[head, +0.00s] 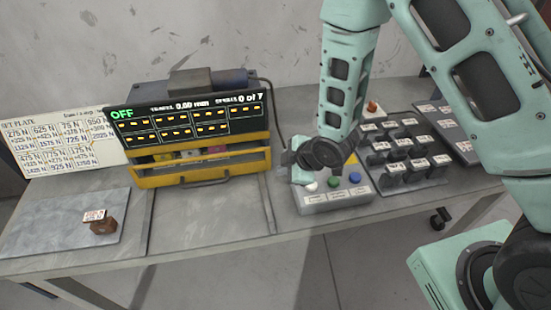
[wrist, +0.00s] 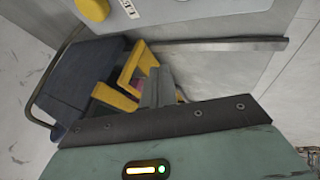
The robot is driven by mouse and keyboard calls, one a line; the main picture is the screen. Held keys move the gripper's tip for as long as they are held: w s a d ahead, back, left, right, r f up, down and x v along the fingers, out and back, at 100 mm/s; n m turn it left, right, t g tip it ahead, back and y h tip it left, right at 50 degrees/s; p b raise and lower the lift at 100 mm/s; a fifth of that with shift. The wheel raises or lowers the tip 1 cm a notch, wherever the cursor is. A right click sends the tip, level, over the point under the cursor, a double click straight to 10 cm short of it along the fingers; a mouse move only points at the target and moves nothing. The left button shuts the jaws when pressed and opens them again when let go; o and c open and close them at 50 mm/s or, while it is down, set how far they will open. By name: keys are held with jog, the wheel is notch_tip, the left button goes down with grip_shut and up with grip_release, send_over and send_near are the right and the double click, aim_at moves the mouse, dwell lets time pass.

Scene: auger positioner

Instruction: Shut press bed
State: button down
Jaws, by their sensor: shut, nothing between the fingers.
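The press (head: 190,115) stands at the back of the bench with a dark panel reading OFF. Its yellow bed (head: 200,172) sticks out at the front below the panel, with a dark bar handle low on its front. Small coloured parts show inside the bed. My gripper (head: 288,158) is shut and empty, just right of the bed. The wrist view shows its grey fingers (wrist: 160,84) in front of the yellow frame (wrist: 128,82). I cannot tell whether they touch it.
A button box (head: 335,194) with white, green and blue buttons sits right of the press, close under my gripper. Racks of dark blocks (head: 405,150) lie further right. A brown block (head: 103,226) rests on a grey plate at left. The bench before the press is clear.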

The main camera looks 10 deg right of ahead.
jog(key=x, duration=0.3)
jog(key=shift+p, duration=0.3)
jog(key=w+p, duration=0.1)
jog(key=w, duration=0.1)
jog(key=shift+w+f, duration=0.1)
jog(key=shift+w, duration=0.15)
jog(key=shift+w+f+p, duration=0.15)
jog(key=shift+w+p, duration=0.25)
jog(key=shift+w, duration=0.45)
jog(key=w+b, duration=0.1)
jog(key=w, duration=0.4)
jog(key=shift+w+d, duration=0.1)
